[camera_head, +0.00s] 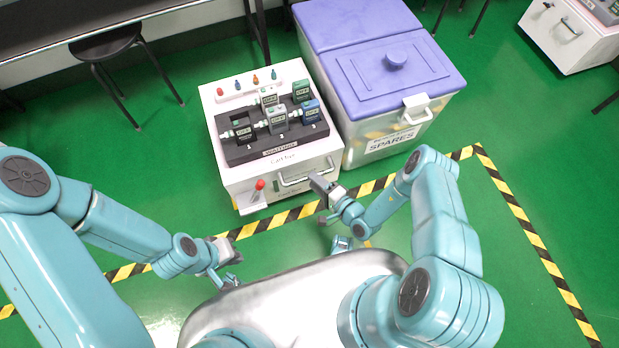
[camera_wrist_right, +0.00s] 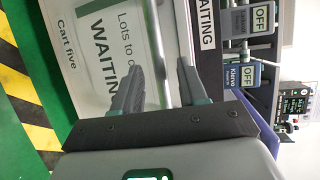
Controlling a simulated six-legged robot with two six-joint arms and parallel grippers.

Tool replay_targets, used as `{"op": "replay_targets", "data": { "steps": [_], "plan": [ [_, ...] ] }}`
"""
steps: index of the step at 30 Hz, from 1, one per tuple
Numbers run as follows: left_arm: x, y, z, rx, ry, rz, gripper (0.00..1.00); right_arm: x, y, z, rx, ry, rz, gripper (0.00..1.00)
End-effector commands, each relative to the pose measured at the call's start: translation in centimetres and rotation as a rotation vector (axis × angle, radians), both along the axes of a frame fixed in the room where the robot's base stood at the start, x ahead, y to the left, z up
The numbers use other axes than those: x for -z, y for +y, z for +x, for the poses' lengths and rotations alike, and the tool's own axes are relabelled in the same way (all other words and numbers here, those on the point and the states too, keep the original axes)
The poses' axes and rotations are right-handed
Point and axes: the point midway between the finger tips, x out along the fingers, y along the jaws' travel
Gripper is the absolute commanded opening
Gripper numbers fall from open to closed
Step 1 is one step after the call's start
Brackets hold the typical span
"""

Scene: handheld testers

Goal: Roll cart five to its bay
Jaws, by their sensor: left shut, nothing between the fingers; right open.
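Cart five (camera_head: 238,180) is a white cart beside the purple-lidded bin in the head view. Its front carries a silver handle (camera_head: 292,182) and a red lever (camera_head: 260,185). In the right wrist view its name label (camera_wrist_right: 67,58) reads "Cart five", and the handle bar (camera_wrist_right: 158,45) runs between my right gripper's fingers (camera_wrist_right: 158,88). The right gripper is open at the cart's front right; I cannot tell whether it touches the bar. My left gripper (camera_head: 229,268) is shut and empty, low and left of the cart, apart from it.
The spares bin (camera_head: 385,148) stands close against the cart's right side. Testers in a black tray (camera_head: 244,155) labelled WAITING sit on the cart. Yellow-black floor tape (camera_head: 290,215) runs before the cart and down the right (camera_head: 530,240). A stool (camera_head: 105,45) stands back left.

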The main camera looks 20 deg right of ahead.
Motion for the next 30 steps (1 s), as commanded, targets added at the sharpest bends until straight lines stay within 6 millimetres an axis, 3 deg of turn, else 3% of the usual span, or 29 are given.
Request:
{"op": "replay_targets", "data": {
  "steps": [6, 17, 21, 30],
  "plan": [
    [1.0, 0.0, 0.0, 0.000, 0.000, 0.000, 0.00, 0.6, 1.2, 2.5, -0.002, -0.001, 0.000, 0.42],
    [1.0, 0.0, 0.0, 0.000, 0.000, 0.000, 0.00, 0.6, 1.4, 3.0, 0.000, 0.001, 0.002, 0.42],
    [1.0, 0.0, 0.0, 0.000, 0.000, 0.000, 0.00, 0.6, 1.4, 3.0, 0.000, 0.000, 0.001, 0.00],
    [1.0, 0.0, 0.0, 0.000, 0.000, 0.000, 0.00, 0.6, 1.2, 3.0, 0.000, 0.001, 0.002, 0.00]
  ]
}}
